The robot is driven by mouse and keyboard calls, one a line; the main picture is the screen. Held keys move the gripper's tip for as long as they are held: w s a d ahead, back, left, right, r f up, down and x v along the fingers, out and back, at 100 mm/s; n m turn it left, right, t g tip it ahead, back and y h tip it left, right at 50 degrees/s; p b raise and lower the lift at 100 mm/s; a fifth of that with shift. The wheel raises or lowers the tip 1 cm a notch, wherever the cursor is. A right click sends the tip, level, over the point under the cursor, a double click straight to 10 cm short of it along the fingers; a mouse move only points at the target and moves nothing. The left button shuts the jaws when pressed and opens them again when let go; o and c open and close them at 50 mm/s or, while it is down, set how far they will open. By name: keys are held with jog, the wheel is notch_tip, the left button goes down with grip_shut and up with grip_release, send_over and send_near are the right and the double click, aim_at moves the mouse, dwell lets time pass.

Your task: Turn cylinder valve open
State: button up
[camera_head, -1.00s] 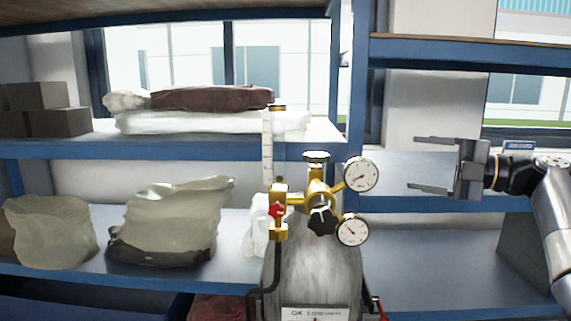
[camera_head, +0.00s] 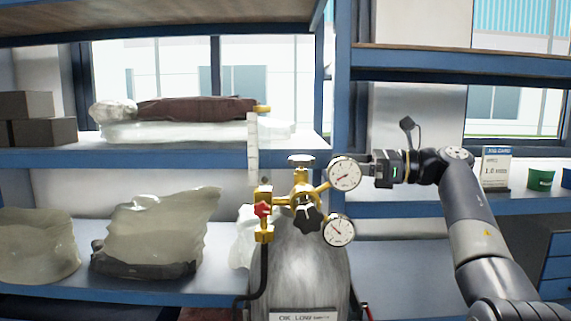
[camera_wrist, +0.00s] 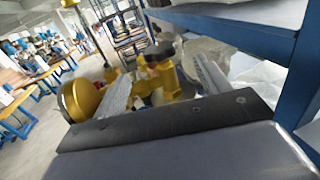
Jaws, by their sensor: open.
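The grey gas cylinder (camera_head: 299,275) stands upright with a brass regulator on top. Its cylinder valve (camera_head: 301,160) is the round knob at the top of the brass stem. A black star knob (camera_head: 308,219) and a red knob (camera_head: 262,209) sit lower. Two round gauges, upper (camera_head: 344,174) and lower (camera_head: 339,231), are on the right. My gripper (camera_head: 367,170) is open, right of the upper gauge, its fingertips partly hidden there. In the wrist view, the brass valve body and a dark round knob (camera_wrist: 159,54) appear beyond and between the open fingers (camera_wrist: 165,88), apparently not gripped.
Blue shelving (camera_head: 150,155) stands behind, with wrapped bags (camera_head: 155,232) and boxes (camera_head: 44,130) at left. A sign (camera_head: 495,167) and green cup (camera_head: 540,179) are on the right shelf. In the wrist view, a blue shelf beam (camera_wrist: 235,35) runs close at upper right.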

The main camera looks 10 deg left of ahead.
aim_at(295, 158)
jog(key=a+p, duration=0.2)
jog(key=a, duration=0.8)
jog(key=shift+a, duration=0.3)
jog(key=c, duration=1)
jog(key=shift+o, duration=0.2)
jog(key=shift+r+n+g+p, duration=0.3)
jog(key=shift+g+p, duration=0.1)
jog(key=shift+p, duration=0.65)
jog(key=n+g+p, duration=0.1)
jog(key=g+p, duration=0.1)
jog(key=p, duration=0.1)
jog(key=shift+s+n+g, duration=0.15)
jog(key=shift+n+g, duration=0.25)
jog(key=shift+s+d+f+n+g+h+p, duration=0.1)
jog(key=shift+n+g+h+p, duration=0.2)
jog(key=shift+g, duration=0.25)
jog(key=shift+s+f+n+g+h+p, duration=0.1)
jog(key=shift+n+g+h+p, duration=0.1)
jog(key=shift+n+g+p, duration=0.3)
